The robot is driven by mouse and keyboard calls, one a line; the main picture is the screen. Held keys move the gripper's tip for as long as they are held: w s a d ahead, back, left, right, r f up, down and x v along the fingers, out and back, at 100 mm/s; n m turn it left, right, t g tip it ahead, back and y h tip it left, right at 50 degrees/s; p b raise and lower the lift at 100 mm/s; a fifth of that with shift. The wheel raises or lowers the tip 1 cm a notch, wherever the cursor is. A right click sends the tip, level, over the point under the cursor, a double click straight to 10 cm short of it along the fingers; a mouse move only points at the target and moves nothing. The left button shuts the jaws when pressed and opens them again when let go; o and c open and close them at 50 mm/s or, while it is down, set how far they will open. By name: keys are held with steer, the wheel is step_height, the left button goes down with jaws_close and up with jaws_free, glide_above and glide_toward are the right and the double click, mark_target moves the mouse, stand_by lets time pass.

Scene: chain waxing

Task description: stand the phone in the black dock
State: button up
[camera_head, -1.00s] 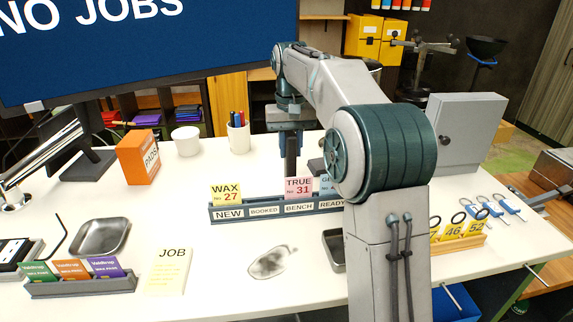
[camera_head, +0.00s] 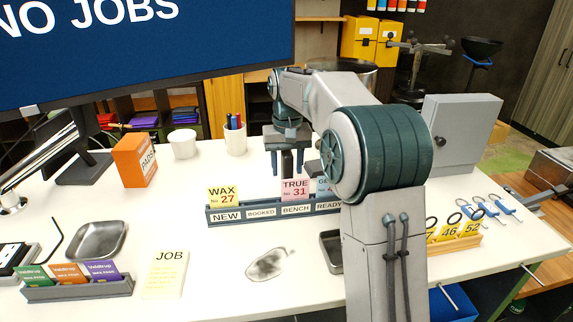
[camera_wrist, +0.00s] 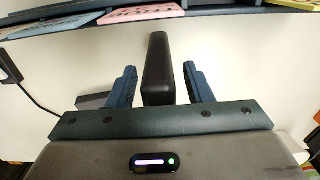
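A black slab-like thing, seemingly the phone (camera_wrist: 157,66), stands between the two blue fingers of my gripper (camera_wrist: 161,82) in the wrist view, with a gap on each side. In the head view my gripper (camera_head: 287,165) points down behind the card rail, fingers spread, with the dark phone (camera_head: 287,162) upright between them. A dark low object, possibly the black dock (camera_head: 314,167), shows just right of the gripper, partly hidden by my arm. In the wrist view a dark piece (camera_wrist: 92,101) shows behind the left finger. I cannot tell what the phone's lower end rests on.
The card rail (camera_head: 240,215) stands in front of the gripper. A pen cup (camera_head: 235,140), a white cup (camera_head: 183,144) and an orange box (camera_head: 134,160) stand to the left. A grey cabinet (camera_head: 462,130) is at the right. In the wrist view a black cable (camera_wrist: 35,98) runs at left.

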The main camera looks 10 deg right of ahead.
step_height(320, 180, up, 12)
steer(key=shift+r+p, duration=0.15)
steer(key=shift+p, duration=0.15)
stand_by(0.3)
